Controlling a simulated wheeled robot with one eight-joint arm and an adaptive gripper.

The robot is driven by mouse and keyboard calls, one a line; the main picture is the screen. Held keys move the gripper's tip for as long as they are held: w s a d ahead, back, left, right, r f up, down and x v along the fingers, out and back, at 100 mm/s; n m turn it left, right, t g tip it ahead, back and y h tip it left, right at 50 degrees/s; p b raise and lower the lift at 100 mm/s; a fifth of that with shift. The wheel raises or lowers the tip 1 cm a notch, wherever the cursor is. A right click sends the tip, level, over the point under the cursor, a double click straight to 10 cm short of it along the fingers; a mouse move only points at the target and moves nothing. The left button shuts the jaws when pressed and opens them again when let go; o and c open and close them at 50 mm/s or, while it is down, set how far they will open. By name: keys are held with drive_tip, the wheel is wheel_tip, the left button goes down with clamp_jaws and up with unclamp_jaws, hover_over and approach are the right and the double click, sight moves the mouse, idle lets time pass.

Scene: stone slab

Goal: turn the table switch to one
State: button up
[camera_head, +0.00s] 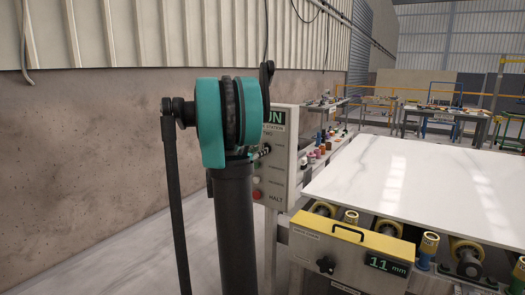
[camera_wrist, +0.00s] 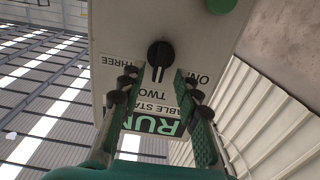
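The table switch (camera_wrist: 159,54) is a black rotary knob on a pale control panel (camera_wrist: 110,20), shown upside down in the wrist view. Labels ONE, TWO and THREE surround it, and its pointer is turned toward TWO. My gripper (camera_wrist: 157,76) is open, with one finger on each side of the pointer end of the knob. I see no clear contact; the depth of the fingertips is hard to tell. In the head view the panel (camera_head: 279,185) stands behind my arm, which hides most of the gripper and the knob.
A green button (camera_wrist: 220,4) is on the panel beyond the knob. A red button (camera_head: 257,194) is low on the panel. A machine with a white stone slab (camera_head: 420,180) and rollers stands to the right. A concrete wall (camera_head: 90,160) is at the left.

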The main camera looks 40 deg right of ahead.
drive_tip(key=shift+x, duration=1.55)
clamp_jaws()
